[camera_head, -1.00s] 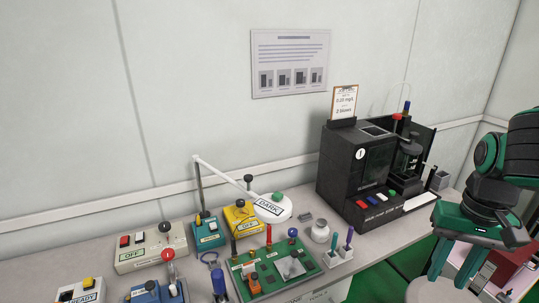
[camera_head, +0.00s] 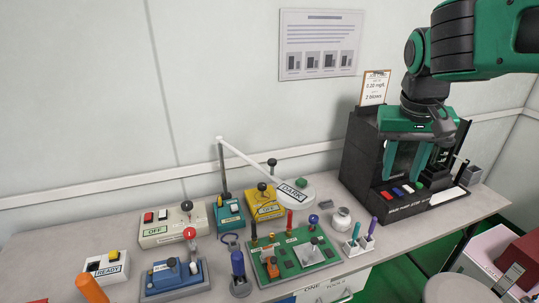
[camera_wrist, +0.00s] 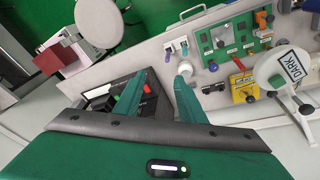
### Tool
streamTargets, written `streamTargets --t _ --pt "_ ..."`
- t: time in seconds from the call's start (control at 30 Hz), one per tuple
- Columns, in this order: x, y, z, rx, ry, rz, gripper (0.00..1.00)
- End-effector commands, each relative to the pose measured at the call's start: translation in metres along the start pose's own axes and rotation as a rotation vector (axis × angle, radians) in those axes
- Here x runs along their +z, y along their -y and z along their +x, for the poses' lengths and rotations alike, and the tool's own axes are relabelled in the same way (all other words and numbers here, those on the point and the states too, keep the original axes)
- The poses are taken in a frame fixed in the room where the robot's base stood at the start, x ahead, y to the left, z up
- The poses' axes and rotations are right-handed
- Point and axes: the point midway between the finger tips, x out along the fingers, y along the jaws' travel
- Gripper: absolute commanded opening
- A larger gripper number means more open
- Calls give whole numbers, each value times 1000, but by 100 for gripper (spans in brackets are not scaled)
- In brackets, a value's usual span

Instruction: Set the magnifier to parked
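The magnifier (camera_head: 296,194) is a white round head on a white jointed arm, rising from a dark post at the back of the table. Its label reads DARK, and a green knob (camera_head: 301,182) sits on top. It also shows at the right of the wrist view (camera_wrist: 283,75). My gripper (camera_head: 402,176) is in front of the black instrument, right of the magnifier and apart from it. Its two green fingers are spread with nothing between them; they also show in the wrist view (camera_wrist: 155,92).
The black instrument (camera_head: 364,160) with coloured buttons stands behind my gripper. A green board (camera_head: 290,262) with several tools lies in front of the magnifier. A small white jar (camera_head: 341,219) and a pen holder (camera_head: 355,247) stand between. A stool (camera_head: 458,289) is at the lower right.

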Motion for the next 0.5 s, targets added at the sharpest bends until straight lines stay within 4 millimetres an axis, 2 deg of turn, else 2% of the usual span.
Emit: streamTargets --t 0.03,0.1,0.2,0.3,0.4,0.5 --pt "-12 38 -15 -14 -33 -49 36" --pt "-21 87 -36 -36 -76 -94 36" --pt "-22 152 -64 -77 -124 -151 36" --pt "-14 205 -88 -119 -157 -194 36" --pt "-3 241 -105 -151 -175 -222 36" --pt "4 261 -114 -170 -183 -237 36"
